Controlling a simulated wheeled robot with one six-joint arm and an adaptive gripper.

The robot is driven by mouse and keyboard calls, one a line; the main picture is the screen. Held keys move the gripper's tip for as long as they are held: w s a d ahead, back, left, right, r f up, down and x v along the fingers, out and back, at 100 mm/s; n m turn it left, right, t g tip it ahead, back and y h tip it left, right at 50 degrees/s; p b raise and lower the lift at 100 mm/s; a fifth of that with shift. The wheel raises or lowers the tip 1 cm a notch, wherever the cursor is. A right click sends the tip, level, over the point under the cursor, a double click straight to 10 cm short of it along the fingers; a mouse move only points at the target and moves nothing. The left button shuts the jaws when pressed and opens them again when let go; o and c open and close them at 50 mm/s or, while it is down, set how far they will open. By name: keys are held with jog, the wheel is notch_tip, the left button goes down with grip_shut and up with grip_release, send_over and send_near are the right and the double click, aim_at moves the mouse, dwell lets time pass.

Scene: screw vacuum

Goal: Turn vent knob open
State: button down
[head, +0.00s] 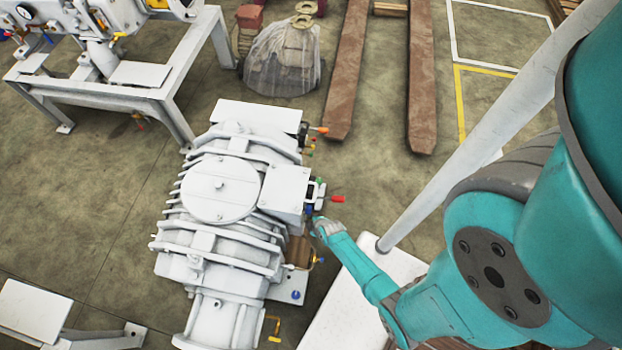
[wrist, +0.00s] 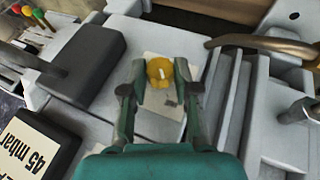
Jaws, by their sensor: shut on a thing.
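The vent knob is a small yellow knob (wrist: 160,72) with a pale mark on its face, in front of a light plate in the wrist view. My gripper (wrist: 158,82) has its two fingers on either side of the knob and is shut on it. In the head view my gripper (head: 318,226) reaches the right side of the white vacuum pump (head: 220,190). The knob cannot be made out there, as the gripper and pump parts cover that spot.
Red (head: 337,198) and orange (head: 319,129) handles stick out from the pump's right side. In the wrist view a black box (wrist: 88,62) and a "45 mbar" label (wrist: 33,150) lie left, and a brown pipe (wrist: 262,43) lies right. Open floor (head: 375,185) lies beyond.

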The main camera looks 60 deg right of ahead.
jog(key=shift+d, duration=0.1)
jog(key=shift+g+y, duration=0.3)
jog(key=shift+y, duration=0.4)
jog(key=c, duration=0.9)
grip_release()
jog(key=shift+o, duration=0.2)
jog(key=shift+r, duration=0.1)
jog(key=v, duration=1.2)
